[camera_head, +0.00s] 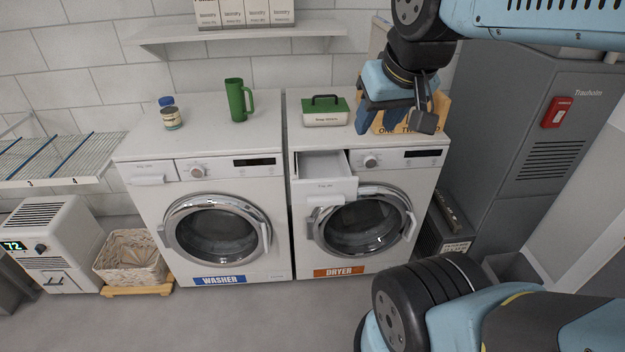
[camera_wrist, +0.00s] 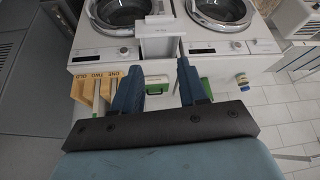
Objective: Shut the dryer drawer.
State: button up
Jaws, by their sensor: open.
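The white dryer (camera_head: 375,158) stands on the right of the washer, with an orange DRYER label low on its front. Its drawer (camera_head: 331,189) at the top left is pulled well out, and its inside shows from above. In the upside-down wrist view the drawer (camera_wrist: 157,25) lies beyond the fingertips, near the top middle. My gripper (camera_head: 396,118) is above the right part of the dryer top, to the right of the drawer and apart from it. In the wrist view its two blue fingers (camera_wrist: 160,64) are spread, with nothing between them.
A green and white box (camera_head: 326,112) and a wooden holder (camera_wrist: 92,90) with lettering stand on the dryer top. A green mug (camera_head: 236,100) and a jar (camera_head: 172,118) stand on the washer (camera_head: 140,145). A grey cabinet (camera_head: 525,140) is at the right. The floor in front is clear.

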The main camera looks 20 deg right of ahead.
aim_at(326, 178)
jog(key=u, duration=0.35)
jog(key=i, duration=0.15)
jog(key=z, duration=0.7)
jog(key=k, duration=1.35)
jog(key=u, duration=0.6)
jog(key=i, duration=1)
jog(key=z, duration=0.05)
